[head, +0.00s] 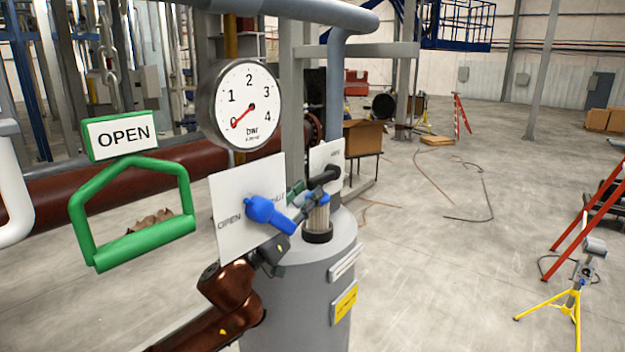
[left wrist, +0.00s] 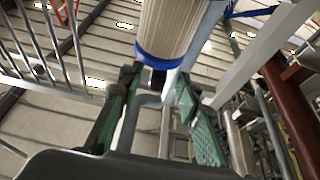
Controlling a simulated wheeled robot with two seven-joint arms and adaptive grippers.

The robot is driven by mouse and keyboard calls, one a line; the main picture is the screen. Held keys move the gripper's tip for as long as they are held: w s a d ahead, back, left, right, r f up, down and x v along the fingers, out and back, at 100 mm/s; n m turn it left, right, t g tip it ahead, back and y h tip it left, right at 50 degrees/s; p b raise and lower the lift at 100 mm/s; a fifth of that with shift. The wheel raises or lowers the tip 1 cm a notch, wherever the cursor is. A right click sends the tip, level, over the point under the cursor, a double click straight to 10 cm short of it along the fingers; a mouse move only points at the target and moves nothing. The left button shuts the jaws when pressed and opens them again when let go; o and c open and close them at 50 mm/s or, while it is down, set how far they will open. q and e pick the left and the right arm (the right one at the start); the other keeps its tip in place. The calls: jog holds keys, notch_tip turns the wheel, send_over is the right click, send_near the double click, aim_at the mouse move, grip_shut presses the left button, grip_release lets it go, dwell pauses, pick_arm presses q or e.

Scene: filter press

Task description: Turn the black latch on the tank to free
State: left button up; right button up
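The grey tank (head: 300,285) stands at the centre of the head view. A black latch (head: 326,178) sticks out in front of a small white plate (head: 328,153) above the tank; I cannot read the plate's lettering. A pleated filter cartridge (head: 318,217) stands upright in a black ring on the tank top. In the left wrist view the cartridge (left wrist: 175,25) shows a blue end band and a dark stub. My left gripper (head: 306,196) is beside the cartridge's top, just below the latch. Its green-padded fingers (left wrist: 158,90) are apart, around the stub. Contact cannot be told. My right gripper is not in view.
A blue valve handle (head: 270,214) on a white OPEN plate (head: 232,195) stands close to the left. A pressure gauge (head: 240,104), a green handle (head: 130,215) and an overhead pipe (head: 285,13) are near. The floor at right is mostly free, with a yellow tripod (head: 575,300).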

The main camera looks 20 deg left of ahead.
aim_at(314, 184)
pick_arm(q)
jog(key=x, duration=0.3)
jog(key=shift+d+r+p, duration=0.1)
jog(key=shift+r+p, duration=0.05)
jog(key=shift+p, duration=0.25)
jog(key=shift+w, duration=0.15)
jog(key=shift+c, duration=0.7)
grip_shut()
